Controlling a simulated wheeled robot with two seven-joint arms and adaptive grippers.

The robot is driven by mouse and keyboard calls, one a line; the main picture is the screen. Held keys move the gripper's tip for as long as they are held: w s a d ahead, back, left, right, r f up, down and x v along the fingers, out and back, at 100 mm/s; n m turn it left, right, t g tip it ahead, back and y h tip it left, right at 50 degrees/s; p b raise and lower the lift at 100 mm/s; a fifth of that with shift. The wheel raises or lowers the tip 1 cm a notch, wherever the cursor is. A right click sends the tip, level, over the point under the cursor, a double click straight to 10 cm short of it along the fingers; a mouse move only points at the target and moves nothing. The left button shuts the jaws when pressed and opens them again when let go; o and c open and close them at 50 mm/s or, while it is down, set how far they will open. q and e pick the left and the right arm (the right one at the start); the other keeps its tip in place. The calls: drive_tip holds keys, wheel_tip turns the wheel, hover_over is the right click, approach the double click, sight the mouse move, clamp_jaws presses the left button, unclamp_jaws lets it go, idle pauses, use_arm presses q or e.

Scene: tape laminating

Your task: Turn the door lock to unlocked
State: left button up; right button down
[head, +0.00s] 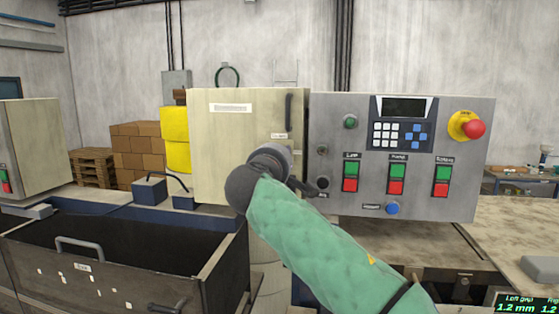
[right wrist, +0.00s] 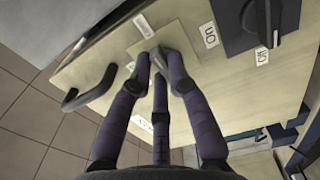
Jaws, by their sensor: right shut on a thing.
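The beige cabinet door (head: 235,140) is closed in the head view, with a black handle (head: 289,112) at its upper right. The handle also shows in the right wrist view (right wrist: 88,92). My right gripper (right wrist: 161,68) has its dark fingers around a small grey lock knob (right wrist: 172,60) on a pale plate (right wrist: 150,38). It is shut on the knob. In the head view my green-sleeved right arm and wrist hide the knob and fingers. The lock's exact angle is hard to tell. My left gripper is out of view.
A grey control panel (head: 355,205) with buttons and a red emergency stop (head: 475,129) stands right of the door. A black rotary switch (right wrist: 240,42) with small labels is close to my fingers. An open dark bin (head: 55,250) stands at the lower left.

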idle(0.4)
drive_tip(key=c, duration=1.2)
unclamp_jaws()
drive_tip(key=shift+s, duration=0.1)
drive_tip(key=s, duration=0.3)
drive_tip(key=s+a, duration=0.1)
drive_tip(key=s, duration=0.3)
drive_tip(key=s+a, duration=0.1)
drive_tip(key=s, duration=0.3)
drive_tip(key=shift+s+a, duration=0.15)
drive_tip(key=shift+s, duration=0.1)
drive_tip(key=shift+f, duration=0.1)
